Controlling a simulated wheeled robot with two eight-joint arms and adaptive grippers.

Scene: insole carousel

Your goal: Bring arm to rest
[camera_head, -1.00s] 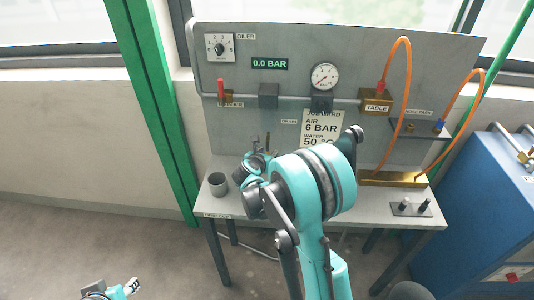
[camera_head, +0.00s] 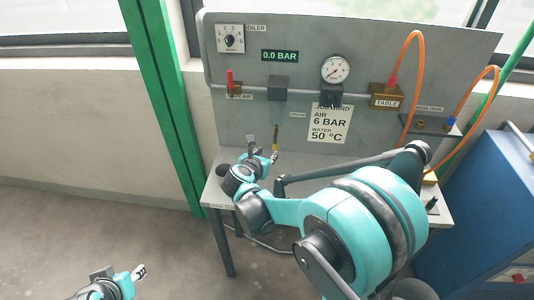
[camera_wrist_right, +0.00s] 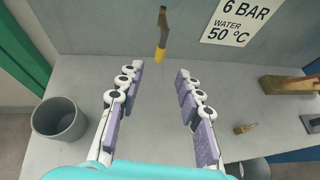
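My right arm reaches over the grey bench from the lower right in the head view. Its gripper (camera_head: 262,152) is above the bench, in front of the panel. In the right wrist view the gripper (camera_wrist_right: 158,85) has its two padded fingers wide apart with only bare bench between them. A hanging rod with a yellow end (camera_wrist_right: 161,45) is beyond the fingertips, apart from them; it also shows in the head view (camera_head: 275,138). My left gripper (camera_head: 139,272) is low at the left, over the floor, away from the bench; its fingers are too small to read.
A grey cup (camera_wrist_right: 60,120) stands on the bench left of the right gripper. A small brass piece (camera_wrist_right: 245,128) lies to the right. The panel has a red-handled valve (camera_head: 230,80), a gauge (camera_head: 335,69) and orange hoses (camera_head: 407,85). A blue cabinet (camera_head: 490,210) stands at the right.

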